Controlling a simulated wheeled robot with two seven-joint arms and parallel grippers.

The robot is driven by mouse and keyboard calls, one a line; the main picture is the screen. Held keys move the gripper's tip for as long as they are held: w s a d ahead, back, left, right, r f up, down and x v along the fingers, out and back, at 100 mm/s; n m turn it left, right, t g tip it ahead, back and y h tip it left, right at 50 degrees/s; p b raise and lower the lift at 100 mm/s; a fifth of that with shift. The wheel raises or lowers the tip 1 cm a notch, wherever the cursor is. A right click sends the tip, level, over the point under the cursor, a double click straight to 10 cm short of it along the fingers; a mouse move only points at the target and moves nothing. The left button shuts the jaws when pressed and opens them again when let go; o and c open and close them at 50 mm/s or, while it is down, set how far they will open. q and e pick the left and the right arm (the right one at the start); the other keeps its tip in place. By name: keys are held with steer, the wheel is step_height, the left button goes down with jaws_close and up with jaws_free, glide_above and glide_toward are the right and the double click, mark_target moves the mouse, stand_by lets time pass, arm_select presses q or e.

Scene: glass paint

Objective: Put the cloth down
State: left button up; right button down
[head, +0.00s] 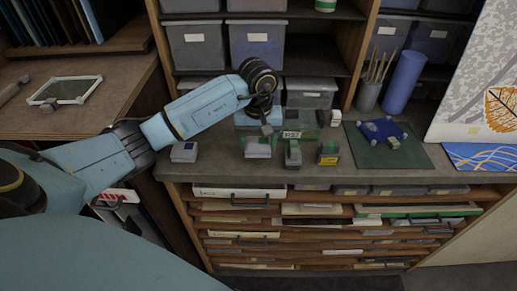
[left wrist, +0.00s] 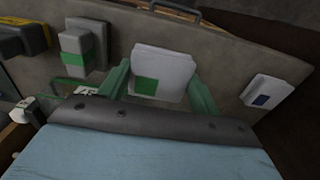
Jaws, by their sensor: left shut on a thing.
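My left gripper (head: 266,132) reaches over the grey counter and points down near its front edge. My right gripper is out of view.
A dark blue object (head: 381,129) lies on a green mat (head: 385,158). Grey bins (head: 196,46) stand behind. A drawer rack (head: 250,215) is below the counter.

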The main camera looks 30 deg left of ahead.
mark_target(258, 144)
arm_select(q)
step_height(258, 144, down, 4)
steer(key=shift+r, duration=0.1)
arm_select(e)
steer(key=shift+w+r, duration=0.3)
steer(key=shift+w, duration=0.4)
arm_select(q)
steer(key=shift+f, duration=0.2)
steer(key=o, duration=0.9)
steer(key=shift+r, duration=0.1)
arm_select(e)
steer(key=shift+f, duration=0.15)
